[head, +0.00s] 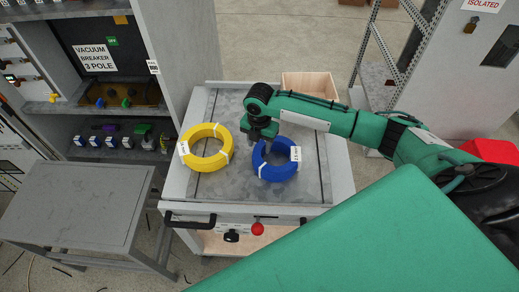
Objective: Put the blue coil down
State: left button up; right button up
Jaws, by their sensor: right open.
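The blue coil (268,171) lies flat on the grey top of a cart (222,191), with white tags on it. My right gripper (262,139) is over the far left edge of the blue coil, pointing down. It is open; whether its fingers touch the coil is hard to tell. A yellow coil (186,158) lies to the left on the same top, apart from the blue one. My left gripper is out of view.
A low grey table (75,205) stands at the left, beside an open cabinet with a vacuum breaker sign (95,57). A wooden box (308,86) sits behind the cart. The cart's front has a black handle (190,220) and a red knob (257,229).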

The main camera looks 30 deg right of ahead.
notch_tip(320, 180, up, 8)
jog(key=shift+r+b, duration=0.25)
jog(key=shift+b, duration=0.2)
